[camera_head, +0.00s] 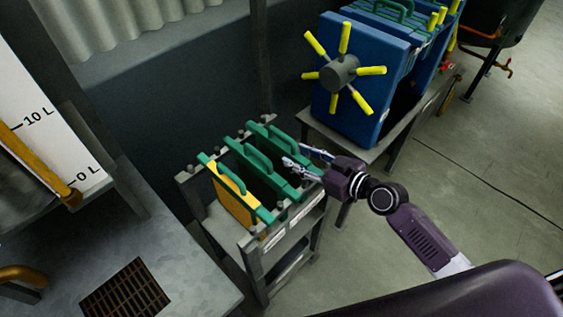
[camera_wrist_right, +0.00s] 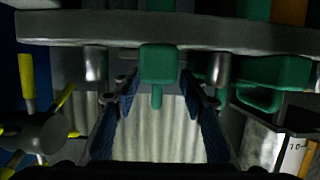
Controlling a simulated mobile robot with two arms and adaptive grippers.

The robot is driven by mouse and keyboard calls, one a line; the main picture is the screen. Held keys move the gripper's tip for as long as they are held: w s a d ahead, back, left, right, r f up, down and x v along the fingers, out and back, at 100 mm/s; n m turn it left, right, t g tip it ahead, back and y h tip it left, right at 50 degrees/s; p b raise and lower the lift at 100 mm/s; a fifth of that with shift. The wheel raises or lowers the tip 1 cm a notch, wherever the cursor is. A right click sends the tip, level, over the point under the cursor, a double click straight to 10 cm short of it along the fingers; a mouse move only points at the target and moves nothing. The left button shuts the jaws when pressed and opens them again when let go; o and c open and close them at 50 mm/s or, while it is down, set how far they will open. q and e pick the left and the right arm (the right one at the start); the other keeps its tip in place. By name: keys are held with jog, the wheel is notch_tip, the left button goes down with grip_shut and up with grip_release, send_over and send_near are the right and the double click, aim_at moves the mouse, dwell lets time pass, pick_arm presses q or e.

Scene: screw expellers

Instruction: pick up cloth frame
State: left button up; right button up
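Several green-topped cloth frames stand side by side in a grey metal rack. The front one (camera_head: 234,190) has a yellow-orange panel. A middle frame (camera_head: 258,169) and a back frame (camera_head: 268,135) look green with green handles. My right gripper (camera_head: 292,155) reaches in from the right at the near ends of the green frames, fingers apart. In the right wrist view the open fingers (camera_wrist_right: 158,98) flank a green frame end (camera_wrist_right: 158,65), with gaps on both sides and nothing gripped. Another green handle (camera_wrist_right: 262,95) is right of the fingers. My left gripper is not in view.
The rack (camera_head: 250,255) stands between a grey bench with a drain grate (camera_head: 125,291) and the blue press (camera_head: 357,85) with its yellow-spoked wheel (camera_head: 340,72). A level scale (camera_head: 45,120) is at left. Open floor (camera_head: 480,190) lies at right.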

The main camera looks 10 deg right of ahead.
aim_at(288, 149)
jog(key=p+x, duration=0.1)
jog(key=x, duration=0.4)
jog(key=shift+d, duration=0.1)
grip_shut()
jog(key=shift+r, duration=0.15)
